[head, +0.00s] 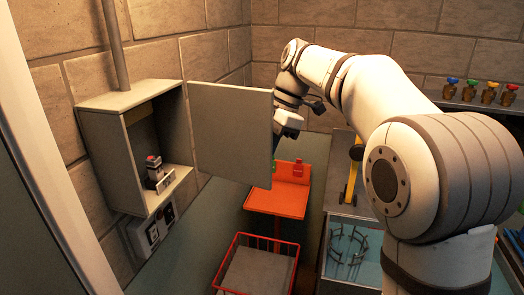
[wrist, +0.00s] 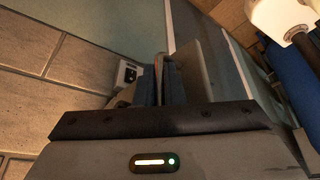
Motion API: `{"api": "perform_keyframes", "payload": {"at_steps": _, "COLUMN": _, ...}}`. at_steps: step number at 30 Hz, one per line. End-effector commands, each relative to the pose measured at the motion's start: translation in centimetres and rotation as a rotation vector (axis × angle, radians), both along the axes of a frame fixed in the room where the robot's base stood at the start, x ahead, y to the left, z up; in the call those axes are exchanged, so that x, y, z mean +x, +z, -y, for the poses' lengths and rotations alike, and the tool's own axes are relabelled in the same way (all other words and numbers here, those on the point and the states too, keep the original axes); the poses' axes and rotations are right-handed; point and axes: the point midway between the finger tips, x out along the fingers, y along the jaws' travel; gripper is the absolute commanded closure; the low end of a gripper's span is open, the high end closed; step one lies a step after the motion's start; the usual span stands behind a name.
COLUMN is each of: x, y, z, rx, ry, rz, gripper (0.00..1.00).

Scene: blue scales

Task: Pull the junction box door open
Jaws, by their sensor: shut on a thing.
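The grey junction box (head: 128,150) is fixed to the block wall at the left in the head view. Its grey door (head: 232,133) stands wide open, swung out to the right of the box. The inside of the box shows, with a small device with a red top (head: 155,170) in it. My gripper (head: 280,127) is at the door's far right edge, its fingertips hidden behind the door. In the wrist view my gripper (wrist: 162,88) is shut on what looks like the door's handle (wrist: 160,66), beside the grey door panel (wrist: 193,68).
A socket (head: 151,232) is on the wall below the box. An orange stand (head: 277,203) and a red wire basket (head: 240,282) are on the floor below the door. Several coloured valves (head: 488,94) stand on a shelf at the right.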

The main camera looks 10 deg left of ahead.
Motion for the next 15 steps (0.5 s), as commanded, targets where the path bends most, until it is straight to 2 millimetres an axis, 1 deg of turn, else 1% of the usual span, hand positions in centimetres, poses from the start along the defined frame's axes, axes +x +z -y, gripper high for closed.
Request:
{"api": "perform_keyframes", "payload": {"at_steps": 1, "x": 0.0, "y": -0.2, "z": 0.11, "rx": -0.005, "ry": 0.0, "rz": -0.003, "gripper": 1.0}}
{"api": "perform_keyframes", "payload": {"at_steps": 2, "x": -0.01, "y": -0.2, "z": 0.09, "rx": -0.005, "ry": 0.0, "rz": -0.003, "gripper": 0.89}}
{"api": "perform_keyframes", "payload": {"at_steps": 9, "x": -0.08, "y": -0.11, "z": -0.09, "rx": -0.002, "ry": 0.003, "rz": -0.002, "gripper": 0.69}}
{"api": "perform_keyframes", "payload": {"at_steps": 15, "x": -0.09, "y": -0.05, "z": -0.16, "rx": -0.001, "ry": 0.004, "rz": -0.001, "gripper": 0.69}}
